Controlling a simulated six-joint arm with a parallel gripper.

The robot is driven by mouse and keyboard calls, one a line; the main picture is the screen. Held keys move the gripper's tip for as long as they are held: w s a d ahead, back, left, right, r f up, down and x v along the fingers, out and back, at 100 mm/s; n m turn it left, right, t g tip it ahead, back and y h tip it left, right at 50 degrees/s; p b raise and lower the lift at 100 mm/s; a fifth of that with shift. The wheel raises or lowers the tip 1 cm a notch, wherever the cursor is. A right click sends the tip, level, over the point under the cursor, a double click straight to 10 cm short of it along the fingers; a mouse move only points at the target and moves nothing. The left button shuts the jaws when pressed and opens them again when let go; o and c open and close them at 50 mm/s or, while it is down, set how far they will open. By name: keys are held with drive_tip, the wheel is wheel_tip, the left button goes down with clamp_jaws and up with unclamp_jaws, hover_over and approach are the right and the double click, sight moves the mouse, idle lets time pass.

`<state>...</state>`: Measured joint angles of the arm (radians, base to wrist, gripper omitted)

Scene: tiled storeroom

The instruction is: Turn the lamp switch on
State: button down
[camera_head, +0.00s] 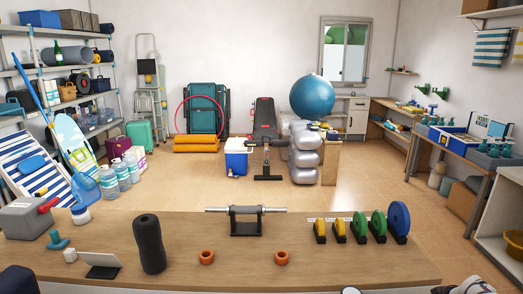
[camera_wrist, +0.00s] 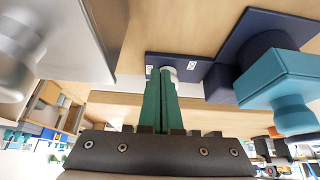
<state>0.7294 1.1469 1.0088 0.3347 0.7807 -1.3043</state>
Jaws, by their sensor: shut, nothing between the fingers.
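In the wrist view, the two green fingers of my gripper (camera_wrist: 164,98) are shut together with nothing between them. Their tips are at a dark blue plate (camera_wrist: 190,87) that bears small white labels. A pale round knob (camera_wrist: 171,73) shows just behind the fingertips, partly hidden by them. It may be the lamp switch. I cannot tell whether the fingers touch it or which way it is set. No lamp is clearly recognisable in either view. My gripper is not clearly seen in the head view.
A teal block (camera_wrist: 285,80) on a dark blue mount stands close right of my fingers. A shiny grey metal body (camera_wrist: 75,30) is close on the left. In the head view, the wooden table (camera_head: 320,268) bears a black roller (camera_head: 149,243), a bar on a stand (camera_head: 246,221) and orange rings.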

drive_tip(key=shift+a, duration=0.1)
drive_tip(key=shift+a, duration=1)
drive_tip(key=shift+a, duration=0.1)
drive_tip(key=shift+s+a, duration=0.1)
drive_tip(key=shift+s, duration=0.25)
wheel_tip(320, 180, up, 6)
idle(0.4)
